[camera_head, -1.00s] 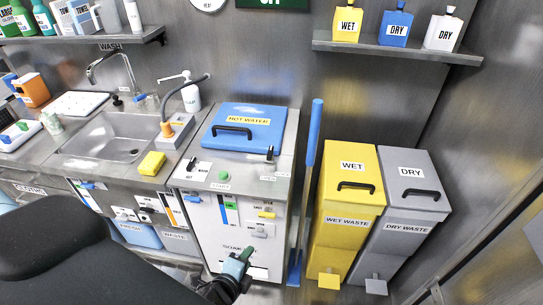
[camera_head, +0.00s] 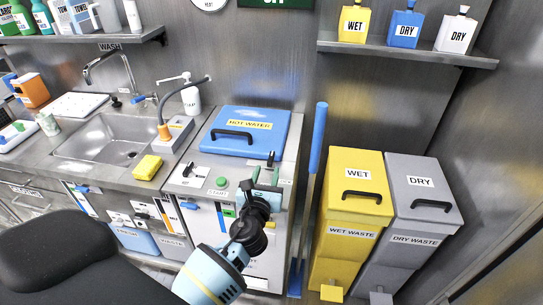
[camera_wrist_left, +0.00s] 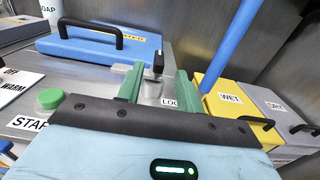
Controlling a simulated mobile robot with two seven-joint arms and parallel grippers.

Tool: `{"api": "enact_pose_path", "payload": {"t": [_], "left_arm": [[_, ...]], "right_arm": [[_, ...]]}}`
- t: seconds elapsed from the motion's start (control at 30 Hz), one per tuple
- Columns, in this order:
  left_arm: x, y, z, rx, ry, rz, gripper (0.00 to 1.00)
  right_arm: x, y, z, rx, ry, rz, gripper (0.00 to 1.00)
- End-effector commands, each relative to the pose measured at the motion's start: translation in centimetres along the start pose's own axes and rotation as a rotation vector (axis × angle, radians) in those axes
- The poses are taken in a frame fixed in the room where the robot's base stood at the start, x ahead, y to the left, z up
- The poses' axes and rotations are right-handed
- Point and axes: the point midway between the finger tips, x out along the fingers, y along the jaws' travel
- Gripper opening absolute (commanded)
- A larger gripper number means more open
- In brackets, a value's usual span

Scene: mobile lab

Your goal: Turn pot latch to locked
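The pot is the hot water unit with a blue lid (camera_head: 245,130) labelled HOT WATER, which is down. Its latch (camera_head: 270,157), a small upright black lever, stands on the metal top in front of the lid's right part. In the left wrist view the latch (camera_wrist_left: 158,63) shows between the two green fingers, on a metal base. My left gripper (camera_head: 265,177) is open and just in front of the latch. I cannot tell whether the fingers reach around it. A label starting LOC (camera_wrist_left: 170,102) is partly hidden by the right finger. My right gripper is not in view.
A green START button (camera_head: 222,182) is left of my gripper. A blue pole (camera_head: 318,140) stands right of the unit, beside the yellow wet waste bin (camera_head: 350,205) and grey dry waste bin (camera_head: 415,210). A sink (camera_head: 105,140) and yellow sponge (camera_head: 147,167) are at left.

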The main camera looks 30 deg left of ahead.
Motion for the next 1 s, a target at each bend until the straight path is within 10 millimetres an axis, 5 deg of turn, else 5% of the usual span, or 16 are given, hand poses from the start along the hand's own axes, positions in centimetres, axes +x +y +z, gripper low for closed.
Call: {"api": "enact_pose_path", "payload": {"t": [0.5,0.93,1.0], "left_arm": [[6.6,0.0,-0.1,-0.003,0.001,0.001,0.36],[7.5,0.0,0.1,-0.004,0.000,0.000,0.36],[7.5,0.0,0.1,-0.004,0.000,0.000,0.28]], "right_arm": [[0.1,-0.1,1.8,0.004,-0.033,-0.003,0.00],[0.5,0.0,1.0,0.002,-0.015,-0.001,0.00],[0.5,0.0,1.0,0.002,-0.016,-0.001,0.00]]}}
